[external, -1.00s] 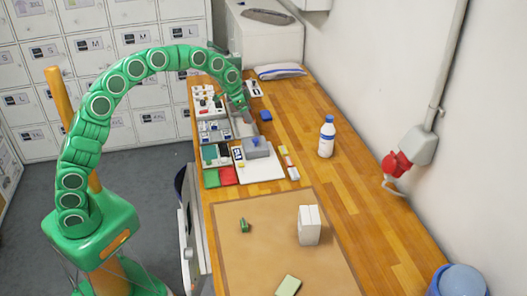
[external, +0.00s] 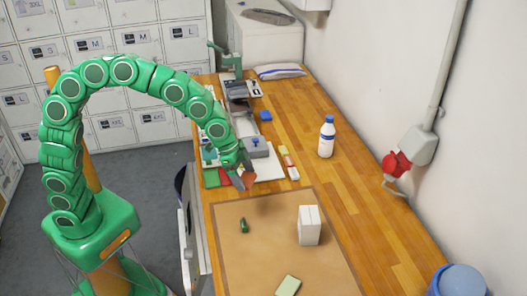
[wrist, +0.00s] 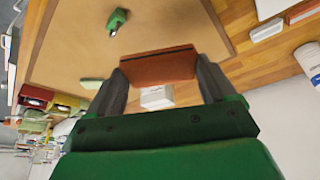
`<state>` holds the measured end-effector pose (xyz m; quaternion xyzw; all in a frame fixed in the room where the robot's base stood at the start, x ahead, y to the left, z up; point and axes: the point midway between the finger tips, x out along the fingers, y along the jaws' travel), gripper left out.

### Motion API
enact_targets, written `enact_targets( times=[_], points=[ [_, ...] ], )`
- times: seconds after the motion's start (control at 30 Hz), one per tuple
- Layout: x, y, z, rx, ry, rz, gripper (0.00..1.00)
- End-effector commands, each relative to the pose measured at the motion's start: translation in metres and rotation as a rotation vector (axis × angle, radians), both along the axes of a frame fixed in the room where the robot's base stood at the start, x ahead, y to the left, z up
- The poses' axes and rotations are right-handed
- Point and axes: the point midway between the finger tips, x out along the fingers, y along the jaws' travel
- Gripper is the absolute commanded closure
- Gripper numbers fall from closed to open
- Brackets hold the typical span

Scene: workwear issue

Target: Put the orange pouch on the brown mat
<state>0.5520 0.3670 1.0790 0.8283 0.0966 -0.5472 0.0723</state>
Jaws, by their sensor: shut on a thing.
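My gripper (wrist: 162,80) is shut on the orange pouch (wrist: 158,66), which lies crosswise between the two dark fingers in the wrist view. In the external view my gripper (external: 241,176) holds the pouch (external: 244,182) near the far edge of the brown mat (external: 226,262). The pouch appears raised above the table, with a dark shadow on the mat nearby. The mat also fills much of the upper wrist view (wrist: 75,45).
On the mat are a white box (external: 309,226), a small green object (external: 244,226) and a pale green block (external: 288,286). A white bottle (external: 327,137) stands to the right. Trays and small items line the far left side. The mat's middle is bare.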

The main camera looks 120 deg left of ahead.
Motion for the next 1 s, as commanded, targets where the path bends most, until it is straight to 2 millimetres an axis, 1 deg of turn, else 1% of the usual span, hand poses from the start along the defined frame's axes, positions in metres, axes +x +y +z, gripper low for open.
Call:
enact_targets(
  times=[0.03, 0.07, 0.1, 0.2, 0.3, 0.4, 0.43, 0.53, 0.63, 0.77, 1.0],
  points=[
    [0.004, -0.023, 0.000, 0.001, 0.001, -0.031, 0.46],
    [0.006, -0.034, 0.000, 0.002, 0.000, -0.046, 0.46],
    [0.008, -0.051, 0.000, 0.004, -0.001, -0.067, 0.46],
    [0.009, -0.091, -0.003, 0.004, 0.005, -0.119, 0.46],
    [0.008, -0.125, -0.005, 0.007, 0.007, -0.164, 0.46],
    [0.005, -0.153, -0.006, 0.010, 0.007, -0.199, 0.46],
    [0.005, -0.159, -0.007, 0.012, 0.007, -0.207, 0.46],
    [0.002, -0.175, -0.008, 0.013, 0.008, -0.229, 0.46],
    [0.001, -0.183, -0.010, 0.012, 0.011, -0.239, 0.46],
    [0.006, -0.183, -0.013, 0.013, 0.011, -0.243, 0.46],
    [0.031, -0.176, -0.027, 0.011, 0.015, -0.243, 0.46]
  ],
)
